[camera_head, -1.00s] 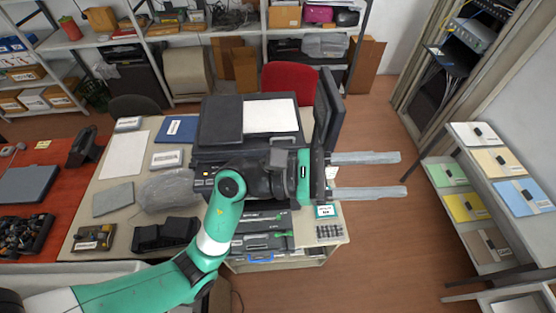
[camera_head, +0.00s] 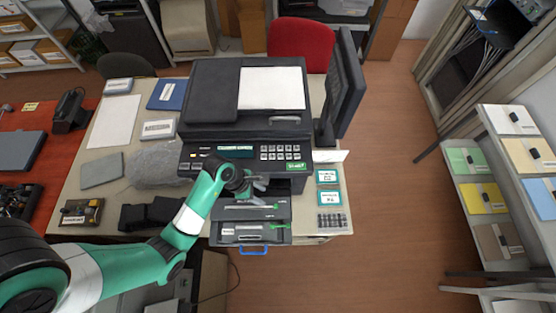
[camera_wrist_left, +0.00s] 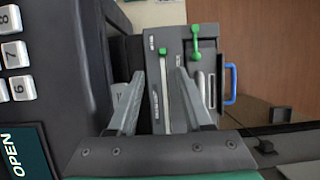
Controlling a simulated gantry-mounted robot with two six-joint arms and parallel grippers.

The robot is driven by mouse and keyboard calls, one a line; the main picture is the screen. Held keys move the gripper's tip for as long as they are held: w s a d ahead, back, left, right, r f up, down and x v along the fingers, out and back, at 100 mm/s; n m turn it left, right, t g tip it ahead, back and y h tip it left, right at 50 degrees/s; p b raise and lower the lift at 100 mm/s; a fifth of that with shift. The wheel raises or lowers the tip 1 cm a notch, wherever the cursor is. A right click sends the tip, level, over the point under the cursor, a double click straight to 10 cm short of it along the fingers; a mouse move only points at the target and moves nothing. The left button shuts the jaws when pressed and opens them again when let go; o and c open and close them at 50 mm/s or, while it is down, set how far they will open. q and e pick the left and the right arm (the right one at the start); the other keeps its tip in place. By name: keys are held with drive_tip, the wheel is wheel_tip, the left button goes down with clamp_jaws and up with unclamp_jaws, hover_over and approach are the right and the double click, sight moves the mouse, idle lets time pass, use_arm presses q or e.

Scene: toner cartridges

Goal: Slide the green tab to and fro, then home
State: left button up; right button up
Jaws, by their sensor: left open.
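Two dark cartridges sit side by side in the opened front of the printer. The one nearer the printer (camera_head: 238,213) has a pale strip with a small green tab (camera_wrist_left: 163,51) at its end. The outer cartridge (camera_head: 250,237) has a larger green tab (camera_wrist_left: 196,55) and a blue handle (camera_head: 254,251) on the outer side. My left gripper (camera_head: 263,190) is open over the inner cartridge; in the wrist view its fingers (camera_wrist_left: 160,75) appear on either side of the pale strip. I cannot tell their height above it. My right gripper is not in view.
The printer body and its keypad (camera_head: 283,152) stand just behind the gripper. A grey plastic-wrapped item (camera_head: 155,165) lies left. Open floor is on the right.

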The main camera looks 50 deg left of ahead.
sight(276, 205)
use_arm(q)
drive_tip(key=b+x, duration=0.1)
drive_tip(key=x, duration=0.4)
drive_tip(key=b+x, duration=0.2)
drive_tip(key=x, duration=0.4)
drive_tip(key=shift+s+d+f, duration=0.1)
drive_tip(key=shift+d+f, duration=0.15)
drive_tip(key=shift+d, duration=0.05)
clamp_jaws()
idle(0.9)
